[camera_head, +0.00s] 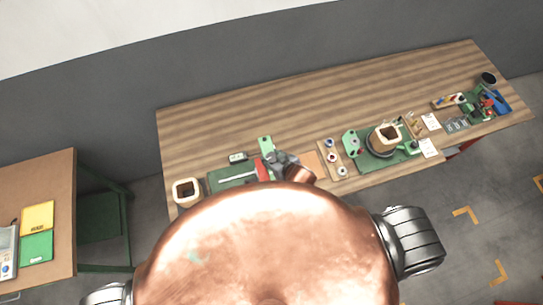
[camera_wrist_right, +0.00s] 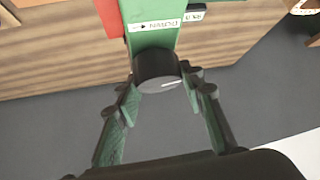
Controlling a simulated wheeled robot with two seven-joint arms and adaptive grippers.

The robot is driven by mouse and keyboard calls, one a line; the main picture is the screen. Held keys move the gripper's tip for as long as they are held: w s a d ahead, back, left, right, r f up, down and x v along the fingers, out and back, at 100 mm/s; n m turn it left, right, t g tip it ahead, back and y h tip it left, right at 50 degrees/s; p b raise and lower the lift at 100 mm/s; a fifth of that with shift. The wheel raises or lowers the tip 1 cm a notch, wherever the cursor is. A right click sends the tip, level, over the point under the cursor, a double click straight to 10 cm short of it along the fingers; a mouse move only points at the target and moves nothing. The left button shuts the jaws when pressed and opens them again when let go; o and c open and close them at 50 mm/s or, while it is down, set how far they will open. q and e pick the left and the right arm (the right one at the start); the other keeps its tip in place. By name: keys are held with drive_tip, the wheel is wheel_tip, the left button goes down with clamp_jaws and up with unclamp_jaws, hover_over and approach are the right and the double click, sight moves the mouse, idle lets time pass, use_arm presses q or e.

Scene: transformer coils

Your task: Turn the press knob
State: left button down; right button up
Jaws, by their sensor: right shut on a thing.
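The press knob (camera_wrist_right: 157,72) is a dark round knob with a white pointer line, on the end of the green press body (camera_wrist_right: 152,38) in the right wrist view. A white label with an arrow sits beside it. My right gripper (camera_wrist_right: 162,88) has one finger on each side of the knob and is shut on it. In the head view the right gripper (camera_head: 283,162) is at the press (camera_head: 265,145) near the table's front edge; the knob is hidden there. My left gripper is not in view.
The wooden table (camera_head: 230,120) has a clear rear half. A coil (camera_head: 186,190) stands at its left end and another coil (camera_head: 384,139) on a green fixture to the right. A tray of small parts (camera_head: 332,158) lies between press and fixture. A side table (camera_head: 50,180) stands at left.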

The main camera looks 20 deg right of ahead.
drive_tip(key=shift+s+f, duration=0.1)
drive_tip(key=shift+f, duration=0.1)
drive_tip(key=o, duration=1.2)
drive_tip(key=shift+r, duration=0.1)
drive_tip(key=shift+c, duration=0.2)
drive_tip(key=v, duration=1.2)
